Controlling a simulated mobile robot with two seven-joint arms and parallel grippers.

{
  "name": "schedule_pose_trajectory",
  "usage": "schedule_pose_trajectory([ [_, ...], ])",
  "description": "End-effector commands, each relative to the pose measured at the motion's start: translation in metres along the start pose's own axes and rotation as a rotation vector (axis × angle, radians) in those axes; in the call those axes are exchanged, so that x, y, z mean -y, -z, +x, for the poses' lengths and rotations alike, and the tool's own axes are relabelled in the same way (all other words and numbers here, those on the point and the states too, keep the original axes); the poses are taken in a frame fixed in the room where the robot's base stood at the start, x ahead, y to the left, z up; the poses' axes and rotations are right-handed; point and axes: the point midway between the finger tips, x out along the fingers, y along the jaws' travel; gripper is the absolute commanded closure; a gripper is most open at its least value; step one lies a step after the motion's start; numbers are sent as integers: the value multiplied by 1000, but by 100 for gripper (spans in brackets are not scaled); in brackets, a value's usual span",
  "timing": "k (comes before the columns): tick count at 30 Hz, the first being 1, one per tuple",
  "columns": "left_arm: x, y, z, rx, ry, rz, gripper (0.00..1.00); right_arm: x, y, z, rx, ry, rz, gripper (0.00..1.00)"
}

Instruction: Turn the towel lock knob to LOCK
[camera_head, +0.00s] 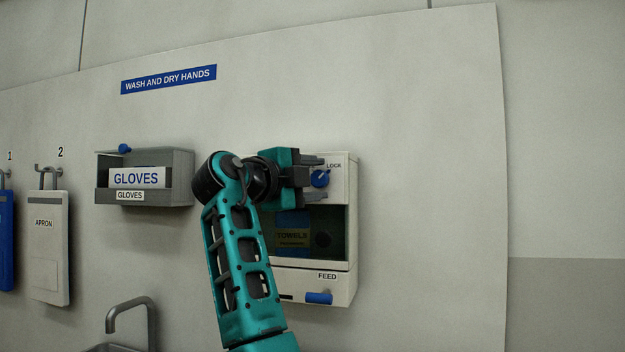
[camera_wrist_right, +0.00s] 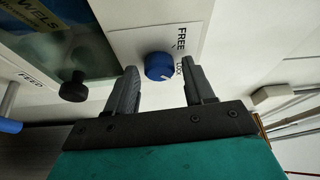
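The towel lock knob (camera_head: 320,179) is a round blue knob on the upper front of the white towel dispenser (camera_head: 340,281), beside a LOCK label. In the right wrist view the knob (camera_wrist_right: 158,66) has a small pale mark on its face, next to the words FREE and LOCK; which word the mark points to is unclear. My right gripper (camera_head: 316,178) is open, with one finger on each side of the knob. In the right wrist view the fingers of the gripper (camera_wrist_right: 160,88) show gaps to the knob on both sides. My left gripper is out of view.
Below the knob are a dark towel window (camera_head: 337,225) and a blue feed lever (camera_head: 319,298). In the wrist view a black knob (camera_wrist_right: 73,87) sticks out near the window. A gloves box (camera_head: 175,180) hangs to the left. The wall right of the dispenser is clear.

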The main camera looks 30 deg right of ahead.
Motion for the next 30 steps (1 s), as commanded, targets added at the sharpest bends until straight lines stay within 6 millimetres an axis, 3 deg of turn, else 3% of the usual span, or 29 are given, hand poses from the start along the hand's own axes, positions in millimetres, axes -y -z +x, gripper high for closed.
schedule_pose_trajectory([
  [9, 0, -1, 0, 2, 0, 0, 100, 0, 0, -1, 0, 1, -2, 39],
  [13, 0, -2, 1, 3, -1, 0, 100, 0, -1, -11, 2, 1, -2, 39],
  [24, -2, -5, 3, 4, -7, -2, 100, -1, -1, -88, 3, 1, -2, 39],
  [30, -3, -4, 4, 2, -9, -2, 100, 0, 0, -118, 1, 1, -2, 39],
])
